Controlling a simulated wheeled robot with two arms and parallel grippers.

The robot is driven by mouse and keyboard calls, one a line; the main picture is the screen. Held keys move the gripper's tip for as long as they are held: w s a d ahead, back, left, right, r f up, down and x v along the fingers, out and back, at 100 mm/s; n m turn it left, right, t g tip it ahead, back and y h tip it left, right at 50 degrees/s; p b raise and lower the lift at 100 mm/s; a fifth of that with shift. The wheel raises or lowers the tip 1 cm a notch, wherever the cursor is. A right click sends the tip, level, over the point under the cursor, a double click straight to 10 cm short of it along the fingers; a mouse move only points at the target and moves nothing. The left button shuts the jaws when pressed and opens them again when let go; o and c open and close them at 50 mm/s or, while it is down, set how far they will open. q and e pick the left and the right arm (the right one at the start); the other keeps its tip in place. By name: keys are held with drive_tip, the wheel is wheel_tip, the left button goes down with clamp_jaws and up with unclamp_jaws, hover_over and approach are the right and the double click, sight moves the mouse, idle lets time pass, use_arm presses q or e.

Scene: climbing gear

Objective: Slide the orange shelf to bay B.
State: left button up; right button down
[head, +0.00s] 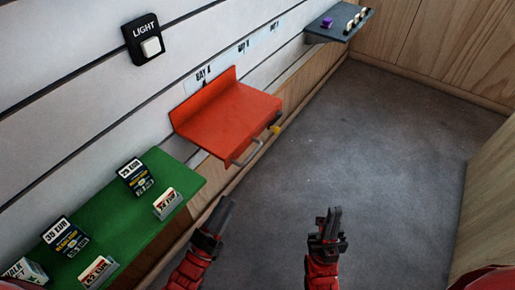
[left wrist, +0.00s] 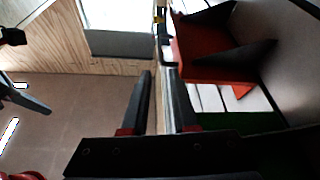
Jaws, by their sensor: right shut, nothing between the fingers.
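The orange shelf (head: 225,115) hangs on the slatted wall just below the BAY A label (head: 203,75). It looks empty. A grey bar handle (head: 248,155) and a yellow part (head: 276,129) show at its front edge. The left wrist view shows the orange shelf (left wrist: 205,45) from a low, turned angle. More labels (head: 243,47) follow along the wall to the right; their letters are too blurred to read. My left gripper (head: 224,212) is open and empty, in front of the shelf and apart from the handle. My right gripper (head: 328,222) is shut and empty over the floor.
A green shelf (head: 110,215) with price cards and small boxes is left of the orange one. A dark grey shelf (head: 338,30) with small items is at the far end. A light switch (head: 145,40) is above. The wall between orange and grey shelves is free.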

sight(249, 160)
use_arm(q)
drive_tip(key=b+x, duration=0.3)
drive_tip(key=x, duration=1.3)
drive_tip(key=shift+w+d+r, duration=0.15)
drive_tip(key=shift+r, duration=0.05)
clamp_jaws()
idle(0.6)
